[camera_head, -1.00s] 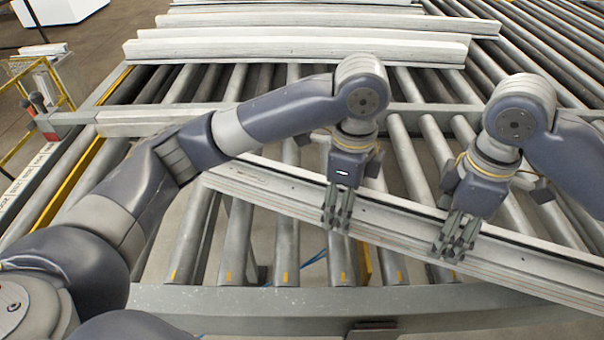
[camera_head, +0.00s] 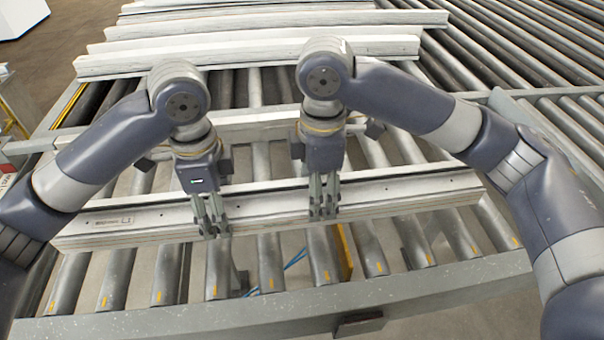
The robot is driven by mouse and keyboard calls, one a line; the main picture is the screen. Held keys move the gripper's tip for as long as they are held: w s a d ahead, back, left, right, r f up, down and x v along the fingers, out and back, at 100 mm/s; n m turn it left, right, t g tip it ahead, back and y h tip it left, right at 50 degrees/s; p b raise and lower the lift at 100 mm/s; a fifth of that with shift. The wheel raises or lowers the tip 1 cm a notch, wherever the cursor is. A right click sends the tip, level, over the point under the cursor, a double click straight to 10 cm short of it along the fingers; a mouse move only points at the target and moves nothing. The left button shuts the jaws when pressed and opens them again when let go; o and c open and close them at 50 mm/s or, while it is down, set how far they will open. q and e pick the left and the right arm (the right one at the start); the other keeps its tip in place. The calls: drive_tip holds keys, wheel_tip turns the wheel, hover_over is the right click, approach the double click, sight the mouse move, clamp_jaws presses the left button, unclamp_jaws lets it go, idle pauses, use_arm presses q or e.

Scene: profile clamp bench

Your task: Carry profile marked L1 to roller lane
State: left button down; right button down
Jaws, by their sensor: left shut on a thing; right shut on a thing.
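A long pale grey profile (camera_head: 415,195) lies crosswise over the near rollers, its left end a little closer to me than its right end. A small label (camera_head: 112,222) is on its left part; its print is too small to read surely. My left gripper (camera_head: 210,222) is shut on the profile left of its middle. My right gripper (camera_head: 323,207) is shut on it near the middle. The fingers hide small parts of the profile. I cannot tell whether it touches the rollers. The roller lane (camera_head: 270,262) shows below and in front of it.
Several other pale profiles (camera_head: 250,50) lie side by side on the rollers at the back. A grey frame beam (camera_head: 250,315) runs along the near edge. Another roller section (camera_head: 540,60) lies at the right. Bare rollers show between the held profile and the front beam.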

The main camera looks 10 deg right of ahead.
idle(0.4)
use_arm(q)
drive_tip(key=shift+f+b, duration=0.15)
drive_tip(key=shift+b, duration=0.15)
use_arm(e)
drive_tip(key=shift+f, duration=0.15)
